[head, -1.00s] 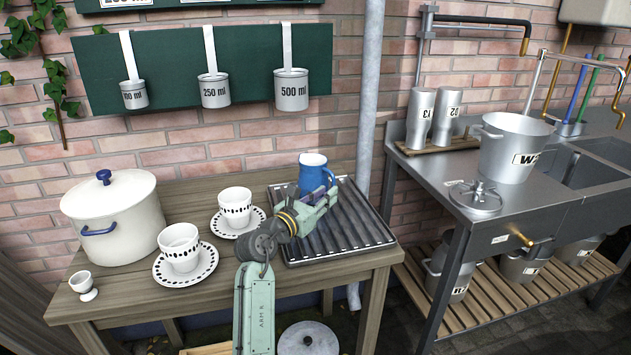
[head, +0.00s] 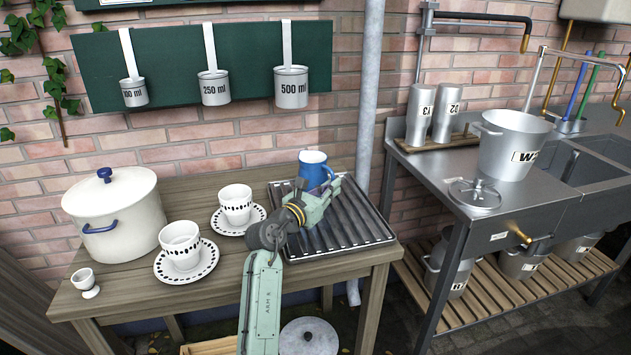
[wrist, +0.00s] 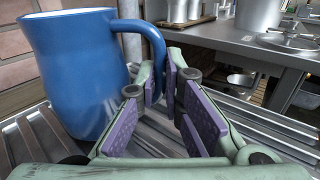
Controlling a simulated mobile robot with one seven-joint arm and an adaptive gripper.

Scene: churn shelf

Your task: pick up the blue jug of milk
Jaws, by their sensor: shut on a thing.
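The blue jug (head: 312,166) stands upright at the back of the ribbed metal drainer on the wooden table, with a white interior at its rim. In the wrist view the jug (wrist: 76,70) fills the left side, with its handle (wrist: 158,50) reaching right and down between my finger pads. My gripper (wrist: 168,88) is shut on the jug's handle, its purple pads closing at the handle's lower part. In the head view my gripper (head: 329,189) is just in front and to the right of the jug and partly covers it. Whether the jug holds milk cannot be seen.
The ribbed drainer (head: 352,224) lies under the jug. Two dotted cups on saucers (head: 204,262), a white lidded pot (head: 112,205) and an egg cup (head: 84,280) stand to the left. A grey pipe (head: 368,95) runs behind the drainer. A metal sink bench (head: 440,185) is at right.

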